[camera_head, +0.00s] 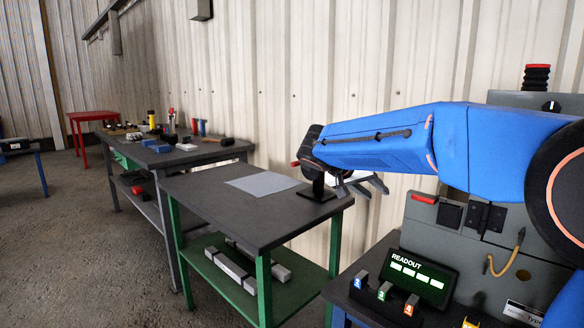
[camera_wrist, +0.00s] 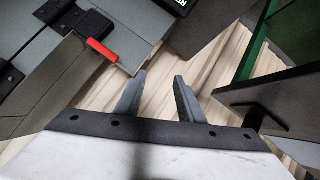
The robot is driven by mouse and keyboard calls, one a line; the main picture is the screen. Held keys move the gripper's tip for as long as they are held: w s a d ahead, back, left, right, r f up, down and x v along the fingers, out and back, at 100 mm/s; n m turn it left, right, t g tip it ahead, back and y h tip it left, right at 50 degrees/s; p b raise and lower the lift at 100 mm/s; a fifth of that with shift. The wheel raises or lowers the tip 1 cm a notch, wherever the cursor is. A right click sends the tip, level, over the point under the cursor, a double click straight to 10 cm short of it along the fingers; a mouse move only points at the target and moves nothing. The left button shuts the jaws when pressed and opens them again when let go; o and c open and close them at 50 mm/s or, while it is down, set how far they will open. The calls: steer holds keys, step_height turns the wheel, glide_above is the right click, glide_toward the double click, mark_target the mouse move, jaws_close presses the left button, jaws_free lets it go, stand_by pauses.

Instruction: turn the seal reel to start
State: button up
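My gripper (camera_head: 362,186) is open and empty, held beside the right edge of the green-legged table. Its two fingers also show apart in the wrist view (camera_wrist: 155,82), with only the pale wall between them. A small black stand (camera_head: 318,190) is on that table's right corner. It also shows at the right in the wrist view (camera_wrist: 258,117). My wrist covers whatever is above the stand in the head view. I cannot make out a seal reel for certain. The grey enclosure (camera_head: 425,240) at the right has a red-tipped handle (camera_head: 424,198), also left of my fingers in the wrist view (camera_wrist: 102,49).
A lit readout (camera_head: 418,275) with numbered buttons is on the near bench at the right. The green-legged table (camera_head: 220,215) holds a flat grey sheet (camera_head: 262,183). A cluttered workbench (camera_head: 200,155) stands behind it. Corrugated wall closes off the back.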

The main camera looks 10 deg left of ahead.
steer(key=w+a+m+t+h, duration=0.1)
steer(key=w+a+t, duration=0.1)
steer(key=w+a, duration=0.5)
steer(key=w+a+m+t+h, duration=0.1)
steer(key=w+a, duration=0.2)
steer(key=a, duration=0.8)
steer(key=m+t, duration=0.2)
steer(key=t, duration=0.2)
glide_toward(292, 166)
steer(key=shift+h, duration=0.3)
steer(key=x, duration=0.9)
steer(key=shift+w+d+f, duration=0.1)
steer(key=shift+w, duration=0.15)
jaws_close()
